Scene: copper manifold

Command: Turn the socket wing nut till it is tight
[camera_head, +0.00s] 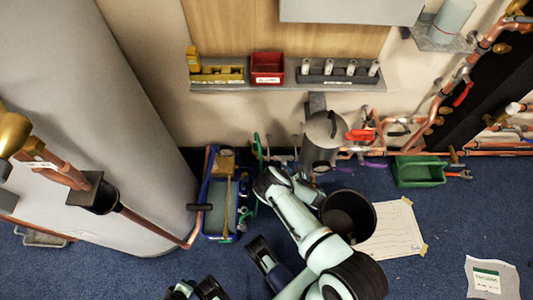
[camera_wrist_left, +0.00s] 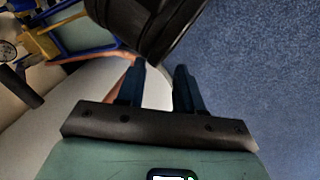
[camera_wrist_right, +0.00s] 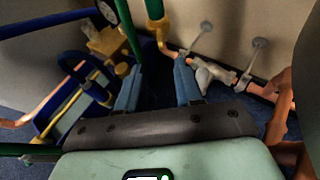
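A pale grey wing-shaped fitting (camera_wrist_right: 212,73) sits on the copper pipe low along the wall in the right wrist view. It may be the socket wing nut, but I cannot tell for sure. My right gripper (camera_wrist_right: 158,88) is open, its two blue fingers apart with nothing held between them. The fitting lies beyond and just right of its fingertips, apart from them. In the head view my right gripper (camera_head: 268,181) is low near the wall pipes, partly hidden by its own arm. My left gripper (camera_wrist_left: 162,82) is open and empty above the floor.
A blue-framed rack (camera_head: 218,210) stands left of my right gripper; a green pole (camera_wrist_right: 130,30) rises close ahead. A grey cylinder (camera_head: 322,145), a black bin (camera_head: 348,214) and a green crate (camera_head: 418,171) are to the right. A big tank (camera_head: 100,120) fills the left.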

